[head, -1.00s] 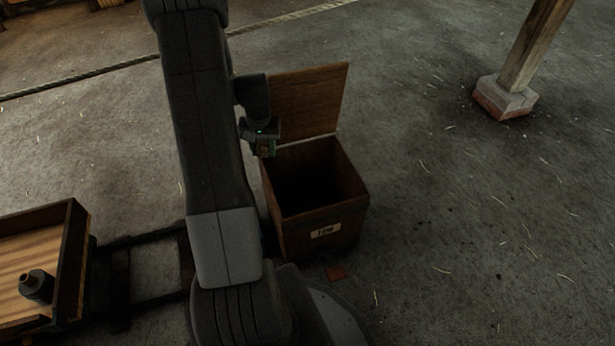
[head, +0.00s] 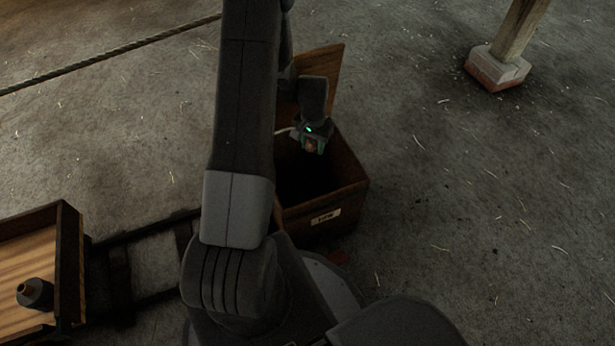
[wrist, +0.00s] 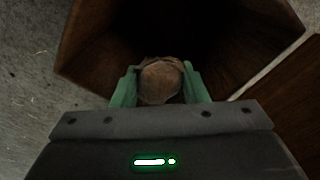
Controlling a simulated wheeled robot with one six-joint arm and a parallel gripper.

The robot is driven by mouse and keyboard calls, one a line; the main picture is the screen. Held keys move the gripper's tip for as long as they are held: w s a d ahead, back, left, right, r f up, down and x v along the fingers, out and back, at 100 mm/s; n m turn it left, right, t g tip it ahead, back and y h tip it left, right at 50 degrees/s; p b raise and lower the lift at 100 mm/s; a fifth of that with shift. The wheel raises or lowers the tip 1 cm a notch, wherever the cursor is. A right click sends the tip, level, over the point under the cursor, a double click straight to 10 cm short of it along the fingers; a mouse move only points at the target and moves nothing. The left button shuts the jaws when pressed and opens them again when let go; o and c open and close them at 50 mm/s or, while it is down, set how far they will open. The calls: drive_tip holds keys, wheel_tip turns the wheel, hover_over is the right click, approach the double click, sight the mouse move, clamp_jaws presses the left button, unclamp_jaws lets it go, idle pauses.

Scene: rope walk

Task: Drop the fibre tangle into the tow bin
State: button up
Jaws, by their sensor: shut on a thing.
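The fibre tangle (wrist: 160,82) is a brown, rounded bundle between the green fingers of my gripper (wrist: 160,90) in the wrist view. My gripper is shut on it. In the head view my gripper (head: 311,146) hangs over the open mouth of the tow bin (head: 345,200), with the tangle partly hidden by the wrist. The tow bin is a dark wooden box with a pale label on its front and its lid (head: 325,75) raised at the back. In the wrist view the bin's wall (wrist: 95,62) and dark inside lie beyond the tangle. The bin's floor is too dark to see.
A wooden tray cart (head: 70,260) with a dark bottle (head: 35,293) in it stands at the lower left, by dark rails (head: 150,232). A rope (head: 110,55) crosses at the upper left. The right floor is clear.

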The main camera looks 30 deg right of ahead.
drive_tip(key=shift+f+b, duration=0.65)
drive_tip(key=shift+f, duration=0.95)
drive_tip(key=o, duration=1)
drive_tip(key=shift+o, duration=0.2)
drive_tip(key=shift+r, duration=0.15)
wheel_tip(320, 180, up, 14)
drive_tip(key=p, duration=0.3)
drive_tip(key=shift+f+p, duration=0.2)
drive_tip(key=shift+p, duration=0.2)
drive_tip(key=shift+f, duration=0.1)
